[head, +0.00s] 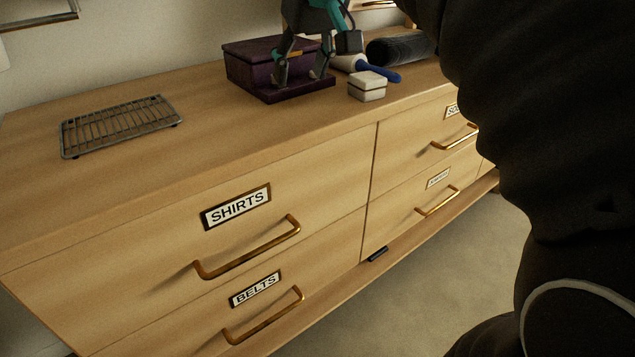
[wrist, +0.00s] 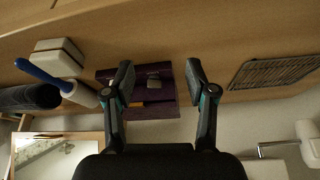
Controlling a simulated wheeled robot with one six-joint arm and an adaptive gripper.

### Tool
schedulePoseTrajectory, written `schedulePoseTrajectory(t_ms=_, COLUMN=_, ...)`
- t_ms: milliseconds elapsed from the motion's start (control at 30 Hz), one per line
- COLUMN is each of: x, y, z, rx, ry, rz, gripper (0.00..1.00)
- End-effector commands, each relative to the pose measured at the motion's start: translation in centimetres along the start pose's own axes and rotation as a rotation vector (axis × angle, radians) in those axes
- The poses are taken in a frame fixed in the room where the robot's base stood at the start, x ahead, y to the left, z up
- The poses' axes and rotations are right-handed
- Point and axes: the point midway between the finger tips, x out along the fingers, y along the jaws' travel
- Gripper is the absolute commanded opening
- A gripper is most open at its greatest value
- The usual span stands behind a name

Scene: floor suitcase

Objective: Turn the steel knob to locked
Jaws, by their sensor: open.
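A dark purple box (head: 250,72) stands on the dresser top near the wall in the head view. It also shows between my fingers in the wrist view (wrist: 138,108). A small grey piece (wrist: 153,83) on the box may be the steel knob, but its turn position is too small to read. My gripper (head: 301,76) is open, pointing down at the box's right part. In the wrist view its two fingers (wrist: 160,76) are spread on either side of the grey piece with nothing between them. I cannot tell whether they touch the box.
White stacked blocks (head: 367,86), a blue-handled white roller (head: 378,72) and a dark cylinder (head: 400,48) sit right of the box. A wire rack (head: 120,124) lies to the left, with bare wood between. Labelled drawers with brass handles (head: 250,254) are below.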

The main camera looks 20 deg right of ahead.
Motion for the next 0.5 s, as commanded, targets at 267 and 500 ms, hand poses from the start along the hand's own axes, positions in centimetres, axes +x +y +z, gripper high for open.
schedulePoseTrajectory(t_ms=267, x=2.1, y=-0.7, z=4.3, rx=0.031, ry=0.010, rz=0.015, gripper=0.56)
schedulePoseTrajectory(t_ms=500, x=4.0, y=-1.1, z=7.8, rx=0.055, ry=0.020, rz=0.029, gripper=0.56)
